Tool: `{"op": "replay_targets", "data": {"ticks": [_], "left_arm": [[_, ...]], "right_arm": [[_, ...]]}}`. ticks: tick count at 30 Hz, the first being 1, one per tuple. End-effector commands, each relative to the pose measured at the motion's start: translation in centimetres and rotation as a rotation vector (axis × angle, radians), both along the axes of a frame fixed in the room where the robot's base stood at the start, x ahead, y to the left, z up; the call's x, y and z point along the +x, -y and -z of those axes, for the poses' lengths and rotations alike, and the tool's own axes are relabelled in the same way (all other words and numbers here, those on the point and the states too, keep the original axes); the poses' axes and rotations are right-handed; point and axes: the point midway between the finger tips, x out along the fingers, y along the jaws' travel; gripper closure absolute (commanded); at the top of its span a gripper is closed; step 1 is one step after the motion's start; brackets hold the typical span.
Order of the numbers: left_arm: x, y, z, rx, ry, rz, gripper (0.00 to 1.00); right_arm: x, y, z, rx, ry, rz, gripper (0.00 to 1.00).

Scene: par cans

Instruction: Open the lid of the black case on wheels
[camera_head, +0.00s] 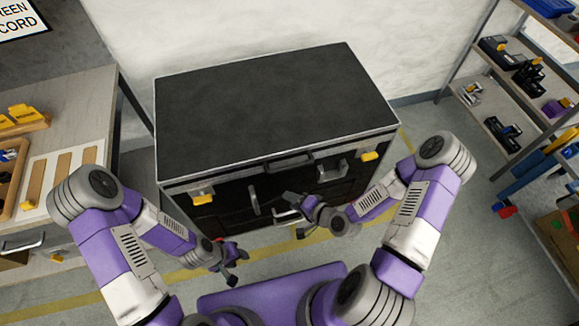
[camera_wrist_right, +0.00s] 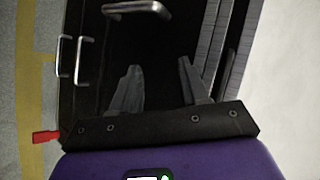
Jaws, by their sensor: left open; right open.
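The black case (camera_head: 270,105) stands against the wall, its flat lid shut and edged with metal. Its front has yellow latch tabs at left (camera_head: 203,199) and right (camera_head: 369,156), a lid handle (camera_head: 290,162) at the middle of the front edge, and metal handles below. My right gripper (camera_head: 284,204) is open in front of the case's front face, below the lid edge. In the right wrist view its two fingers (camera_wrist_right: 158,85) are apart with nothing between them, over the dark front. My left gripper (camera_head: 240,264) is open and empty, low in front of the case's left part.
A workbench (camera_head: 85,100) with trays stands close on the left. Shelves (camera_head: 500,135) with tools and boxes stand on the right. The wall is right behind the case. Yellow floor tape (camera_head: 60,305) runs in front. Floor to the case's right is clear.

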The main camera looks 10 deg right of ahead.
Motion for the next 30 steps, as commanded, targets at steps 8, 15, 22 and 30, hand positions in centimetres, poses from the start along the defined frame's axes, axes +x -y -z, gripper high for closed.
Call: {"op": "replay_targets", "data": {"ticks": [8,15,22,30], "left_arm": [[0.1,0.0,0.6,0.000,0.001,0.000,0.57],[0.1,0.0,1.1,0.000,0.001,0.000,0.57],[0.1,0.0,1.7,0.000,0.001,0.000,0.57],[0.1,0.0,1.9,0.000,0.001,0.000,0.57]], "right_arm": [[3.0,4.0,-5.7,0.293,0.228,0.233,0.56],[5.4,3.1,-5.8,0.319,0.248,0.241,0.56],[8.5,1.7,-5.0,0.316,0.245,0.242,0.56],[9.8,1.1,-4.9,0.314,0.244,0.243,0.56]]}}
